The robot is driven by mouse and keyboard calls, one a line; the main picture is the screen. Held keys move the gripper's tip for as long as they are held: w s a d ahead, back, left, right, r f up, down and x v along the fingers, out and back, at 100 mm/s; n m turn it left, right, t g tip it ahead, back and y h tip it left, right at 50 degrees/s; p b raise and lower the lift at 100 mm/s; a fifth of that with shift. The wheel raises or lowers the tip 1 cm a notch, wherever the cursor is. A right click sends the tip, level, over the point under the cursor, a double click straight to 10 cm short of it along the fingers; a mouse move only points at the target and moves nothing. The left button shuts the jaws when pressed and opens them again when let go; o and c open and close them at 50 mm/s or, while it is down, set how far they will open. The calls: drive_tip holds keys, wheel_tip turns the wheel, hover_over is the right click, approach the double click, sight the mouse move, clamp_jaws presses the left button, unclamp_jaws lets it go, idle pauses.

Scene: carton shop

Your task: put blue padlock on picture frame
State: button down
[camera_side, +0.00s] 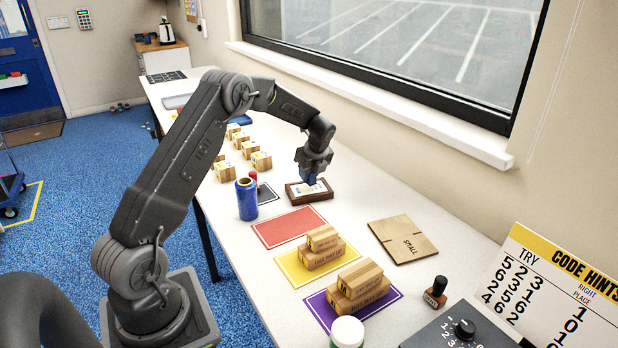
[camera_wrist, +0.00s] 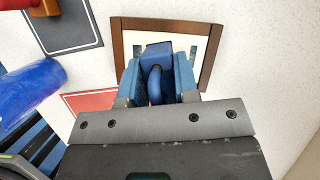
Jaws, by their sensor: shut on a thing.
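The blue padlock (camera_wrist: 157,55) is between the fingers of my gripper (camera_wrist: 158,78) in the wrist view, with its shackle toward the gripper. My gripper (camera_side: 311,178) is shut on it. The picture frame (camera_side: 296,197) lies flat on the table, with a brown wooden border and a pale picture. In the wrist view the picture frame (camera_wrist: 205,26) shows behind the padlock, which overlaps its inner area. In the side view the padlock is mostly hidden by the gripper, low over the picture frame. I cannot tell whether the padlock touches it.
A blue can (camera_side: 246,200) and a red-handled stamp (camera_side: 254,180) stand left of the picture frame. Red (camera_side: 282,231), yellow and purple mats lie nearer, the last two bearing wooden blocks. Small cartons (camera_side: 262,161) stand farther back.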

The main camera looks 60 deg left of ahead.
drive_tip(key=shift+f, duration=0.95)
drive_tip(key=shift+f, duration=0.2)
drive_tip(key=c, duration=0.9)
unclamp_jaws()
drive_tip(key=shift+o, duration=0.2)
